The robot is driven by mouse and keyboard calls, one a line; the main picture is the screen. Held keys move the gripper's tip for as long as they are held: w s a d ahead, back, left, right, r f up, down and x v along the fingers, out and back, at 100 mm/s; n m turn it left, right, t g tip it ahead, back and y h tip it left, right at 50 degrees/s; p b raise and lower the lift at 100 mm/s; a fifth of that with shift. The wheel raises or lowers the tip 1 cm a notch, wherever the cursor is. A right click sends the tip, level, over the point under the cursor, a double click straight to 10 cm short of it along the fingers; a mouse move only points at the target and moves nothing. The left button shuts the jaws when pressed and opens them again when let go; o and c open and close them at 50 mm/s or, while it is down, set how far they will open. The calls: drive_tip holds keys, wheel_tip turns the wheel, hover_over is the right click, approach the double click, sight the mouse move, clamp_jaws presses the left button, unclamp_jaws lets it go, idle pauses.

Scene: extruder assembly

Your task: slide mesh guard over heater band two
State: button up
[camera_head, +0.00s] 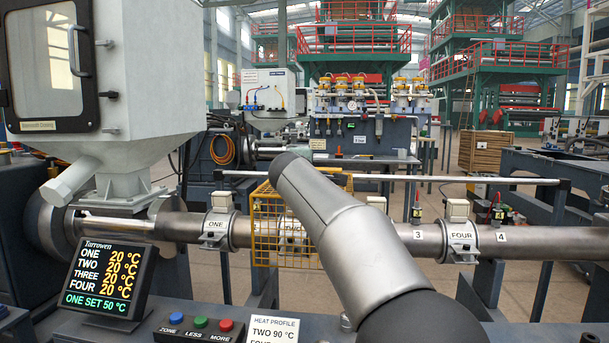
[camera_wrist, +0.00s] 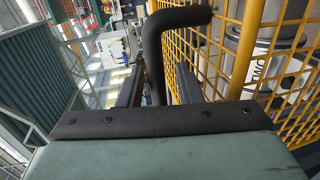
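The yellow mesh guard (camera_head: 266,226) sits around the barrel between bands ONE and FOUR in the head view. My arm hides its right part. Heater band two (camera_wrist: 275,72) shows behind the guard's mesh (camera_wrist: 215,62) in the wrist view, its label partly readable. The guard's black handle (camera_wrist: 155,60) rises beside the mesh and bends right at its top. My gripper (camera_wrist: 160,82) has its two dark fingers on either side of this handle. I cannot tell whether they press on it. The head view hides the gripper behind the arm.
Band ONE (camera_head: 216,232) is left of the guard, band FOUR (camera_head: 461,240) to the right. A thin horizontal rail (camera_head: 450,179) runs above the barrel. The temperature display (camera_head: 107,280) and a button box (camera_head: 198,328) stand in front.

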drive_tip(key=shift+s+r, duration=0.1)
drive_tip(key=shift+s, duration=0.05)
drive_tip(key=v, duration=1.7)
drive_tip(key=shift+s+a, duration=0.1)
drive_tip(key=s+d+f+m+g+p, duration=0.4)
drive_tip(key=s+d+m+g+p, duration=0.65)
drive_tip(key=p, duration=1.05)
drive_tip(key=s+d+f+m+g+y+p, duration=0.1)
drive_tip(key=s+d+m+g+p, duration=0.1)
drive_tip(key=s+p, duration=0.5)
drive_tip(key=s+d+f+m+g+y+p, duration=0.1)
drive_tip(key=s+m+g+p, duration=0.1)
drive_tip(key=s+p, duration=0.5)
drive_tip(key=s+m, duration=0.1)
drive_tip(key=s, duration=0.5)
drive_tip(key=shift+s+d+f+g+y+p, duration=0.25)
drive_tip(key=shift+s+d+g+y+p, duration=0.05)
drive_tip(key=shift+s+d+g, duration=0.1)
